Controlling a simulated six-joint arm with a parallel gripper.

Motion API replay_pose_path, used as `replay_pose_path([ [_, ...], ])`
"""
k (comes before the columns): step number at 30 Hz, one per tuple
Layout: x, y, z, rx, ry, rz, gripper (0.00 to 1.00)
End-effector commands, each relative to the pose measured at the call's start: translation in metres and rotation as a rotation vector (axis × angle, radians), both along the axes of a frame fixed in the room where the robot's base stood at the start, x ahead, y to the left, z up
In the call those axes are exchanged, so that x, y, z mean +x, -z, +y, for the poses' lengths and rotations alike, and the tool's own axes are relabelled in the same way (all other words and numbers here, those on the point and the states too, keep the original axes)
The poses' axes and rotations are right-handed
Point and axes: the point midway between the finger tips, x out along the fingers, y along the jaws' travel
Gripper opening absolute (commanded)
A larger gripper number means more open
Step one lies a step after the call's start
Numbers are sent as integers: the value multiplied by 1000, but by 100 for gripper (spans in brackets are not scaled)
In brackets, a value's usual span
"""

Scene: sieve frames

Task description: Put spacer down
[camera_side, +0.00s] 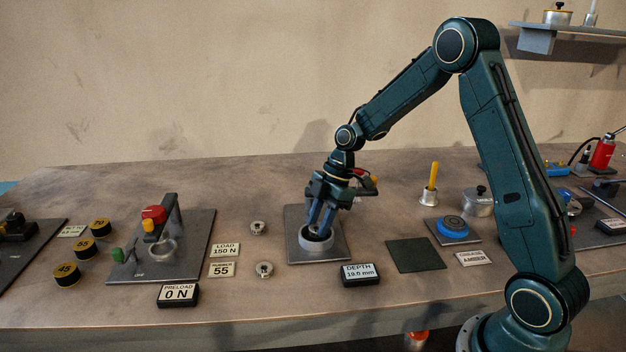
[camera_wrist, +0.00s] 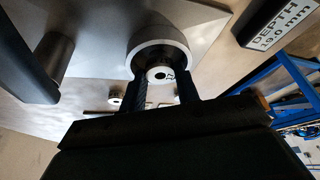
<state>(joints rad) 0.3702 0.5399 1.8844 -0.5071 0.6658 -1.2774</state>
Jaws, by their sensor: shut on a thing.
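My gripper (camera_side: 319,234) points down into a round, pale, open-topped cup (camera_side: 316,250) on a grey square plate (camera_side: 338,222). In the wrist view my two dark fingers (camera_wrist: 162,82) are shut on a small silver spacer (camera_wrist: 154,73) with a centre hole and a dark mark on its face. The spacer shows within the outline of the cup (camera_wrist: 180,48); I cannot tell whether it touches the cup floor. In the side view the spacer is hidden by the fingers and the cup wall.
A depth display (camera_side: 361,274) reading 19.0 mm stands in front of the plate. Two small metal rings (camera_side: 258,228) (camera_side: 264,269) lie to the left, beside the LOAD and RUBBER cards (camera_side: 225,250). A dark green mat (camera_side: 416,255) lies bare to the right.

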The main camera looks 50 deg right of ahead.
Motion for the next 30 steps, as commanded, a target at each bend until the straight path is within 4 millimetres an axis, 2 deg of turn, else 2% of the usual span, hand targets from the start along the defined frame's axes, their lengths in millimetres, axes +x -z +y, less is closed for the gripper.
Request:
replay_pose_path([
  [4,0,12,0,0,-1,0,7],
  [18,0,16,0,0,0,-1,7],
  [19,0,16,0,0,0,-1,37],
  [20,0,16,0,0,0,-1,40],
  [30,0,14,0,0,-1,-1,40],
])
